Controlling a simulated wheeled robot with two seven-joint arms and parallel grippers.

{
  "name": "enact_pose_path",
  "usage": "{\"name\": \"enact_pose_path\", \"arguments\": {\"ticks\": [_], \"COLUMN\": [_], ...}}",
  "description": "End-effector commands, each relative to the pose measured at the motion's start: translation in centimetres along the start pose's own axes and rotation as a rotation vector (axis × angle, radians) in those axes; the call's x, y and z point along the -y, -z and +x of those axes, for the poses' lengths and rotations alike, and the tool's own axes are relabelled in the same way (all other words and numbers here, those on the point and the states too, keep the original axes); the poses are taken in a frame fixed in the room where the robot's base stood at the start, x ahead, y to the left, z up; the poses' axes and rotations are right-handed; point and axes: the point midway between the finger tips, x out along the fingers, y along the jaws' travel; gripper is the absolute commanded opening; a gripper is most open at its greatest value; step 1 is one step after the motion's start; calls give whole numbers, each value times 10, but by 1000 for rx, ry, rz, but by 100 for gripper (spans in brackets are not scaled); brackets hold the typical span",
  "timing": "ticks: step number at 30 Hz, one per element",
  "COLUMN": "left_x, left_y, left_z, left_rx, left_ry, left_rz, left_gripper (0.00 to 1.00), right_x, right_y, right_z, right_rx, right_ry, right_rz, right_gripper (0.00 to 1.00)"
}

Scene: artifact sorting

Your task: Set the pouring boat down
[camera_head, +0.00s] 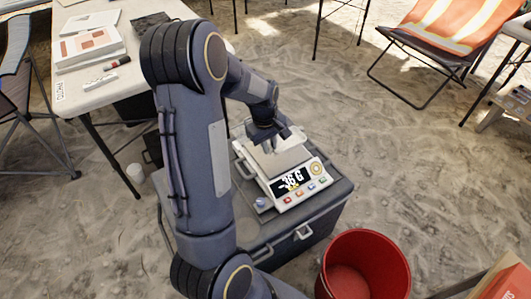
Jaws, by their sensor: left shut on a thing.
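My left gripper (270,137) is shut on the pouring boat (277,147), a small pale thing mostly hidden by the fingers. It points down over the pan of a white digital scale (316,174). I cannot tell whether the boat touches the pan. The scale's dark display seems to read -36 G, with coloured buttons below it. My right gripper is not in view.
The scale stands on a dark case (337,192). A red bucket (363,236) is on the sandy floor in front. A white table (85,92) with books is at the left. An orange striped chair (447,28) stands at the upper right.

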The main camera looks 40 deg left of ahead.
Motion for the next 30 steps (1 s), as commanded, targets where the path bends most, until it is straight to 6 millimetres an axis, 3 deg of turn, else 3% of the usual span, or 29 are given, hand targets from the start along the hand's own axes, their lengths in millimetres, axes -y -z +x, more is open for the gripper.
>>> {"name": "enact_pose_path", "arguments": {"ticks": [1,9,16,23,30], "left_x": [-2,-7,-9,-5,-6], "left_y": [14,47,56,59,59], "left_z": [10,52,64,96,97], "left_rx": [-1,0,1,2,0], "left_ry": [3,1,1,2,0], "left_rz": [-5,0,2,2,2], "left_gripper": [0,0,0,0,0], "right_x": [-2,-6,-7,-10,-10], "right_y": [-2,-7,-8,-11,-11], "right_z": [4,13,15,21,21], "right_rx": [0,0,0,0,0], "right_ry": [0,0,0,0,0], "right_rz": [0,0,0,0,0], "right_gripper": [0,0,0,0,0]}}
